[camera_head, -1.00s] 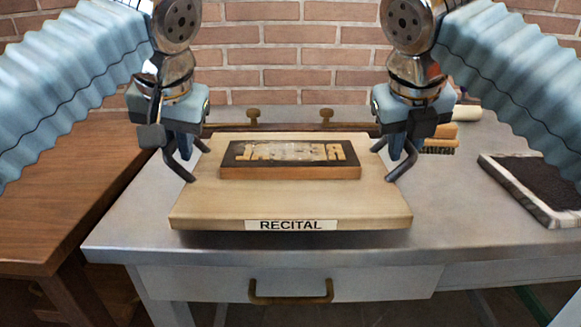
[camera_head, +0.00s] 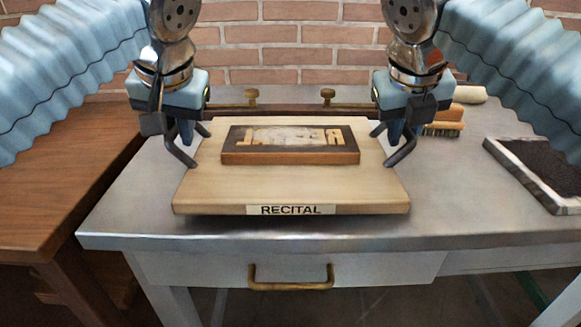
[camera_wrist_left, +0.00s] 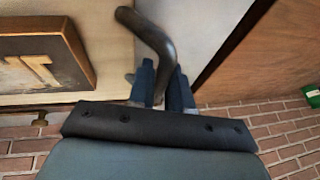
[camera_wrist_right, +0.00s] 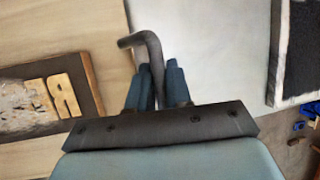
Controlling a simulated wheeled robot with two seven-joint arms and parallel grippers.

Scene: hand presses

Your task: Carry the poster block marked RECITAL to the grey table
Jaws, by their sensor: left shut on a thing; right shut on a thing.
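The poster block marked RECITAL (camera_head: 195,190) is a pale wooden board with a dark raised plate of mirrored letters and a front label. It is level over the grey table (camera_head: 130,215), near its front edge; I cannot tell whether it touches the top. My left gripper (camera_head: 185,140) is shut on the dark bent handle at its left side, also seen in the left wrist view (camera_wrist_left: 150,40). My right gripper (camera_head: 397,140) is shut on the matching right handle, also seen in the right wrist view (camera_wrist_right: 145,50).
A brown wooden table (camera_head: 60,180) stands at the left. A dark tray with a pale rim (camera_head: 520,180) lies right of the block. A brush (camera_head: 443,129) and a pale roll (camera_head: 466,94) lie at the back right. A brick wall stands behind.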

